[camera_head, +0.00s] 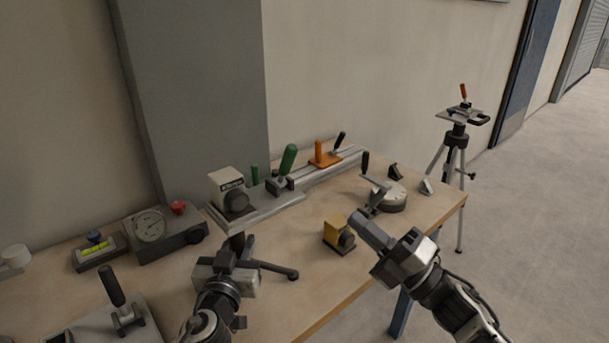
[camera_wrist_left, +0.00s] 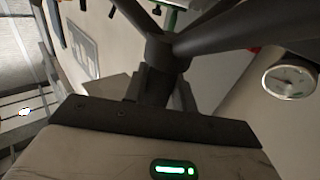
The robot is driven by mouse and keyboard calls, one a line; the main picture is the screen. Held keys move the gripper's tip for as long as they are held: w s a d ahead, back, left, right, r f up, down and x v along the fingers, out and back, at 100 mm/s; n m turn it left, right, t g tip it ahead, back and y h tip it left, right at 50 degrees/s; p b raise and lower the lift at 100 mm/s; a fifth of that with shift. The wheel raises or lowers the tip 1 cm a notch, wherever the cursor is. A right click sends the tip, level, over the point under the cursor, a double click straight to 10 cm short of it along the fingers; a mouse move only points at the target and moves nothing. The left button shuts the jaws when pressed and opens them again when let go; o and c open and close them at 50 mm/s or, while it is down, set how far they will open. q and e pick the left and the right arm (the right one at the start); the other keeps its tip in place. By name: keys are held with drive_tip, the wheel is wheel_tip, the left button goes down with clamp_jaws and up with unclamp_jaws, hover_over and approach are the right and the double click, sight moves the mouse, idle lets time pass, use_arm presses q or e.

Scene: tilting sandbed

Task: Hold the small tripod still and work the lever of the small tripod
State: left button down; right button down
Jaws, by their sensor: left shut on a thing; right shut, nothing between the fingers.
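The small tripod stands on the table. Its dark column and spread legs (camera_head: 270,267) show beside my left gripper (camera_head: 236,250), and they fill the upper middle of the left wrist view (camera_wrist_left: 160,55). My left gripper is shut on the tripod's column.
Behind stand a green-handled clamp (camera_head: 287,163) and an orange clamp (camera_head: 322,154) on a rail. A round crank device (camera_head: 388,197) is at the right. A dial gauge box (camera_head: 150,228) stands left. A large tripod (camera_head: 457,135) stands on the floor beyond the table.

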sight(294, 155)
drive_tip(key=x, duration=1.3)
drive_tip(key=shift+a, duration=0.15)
drive_tip(key=shift+w+r, duration=0.1)
drive_tip(key=shift+w, duration=0.05)
drive_tip(key=shift+w+a+r, duration=0.1)
drive_tip(key=shift+w+r, duration=0.15)
drive_tip(key=shift+r, duration=0.15)
drive_tip(key=shift+w+a+r, duration=0.8)
drive_tip(key=shift+w+r, duration=0.05)
drive_tip(key=shift+r, duration=0.2)
drive_tip(key=shift+x, duration=1)
drive_tip(key=shift+w+a, duration=0.25)
drive_tip(key=shift+w, duration=0.4)
drive_tip(key=shift+w+a, duration=0.1)
drive_tip(key=shift+w, duration=0.05)
use_arm(q)
drive_tip(key=shift+f, duration=0.1)
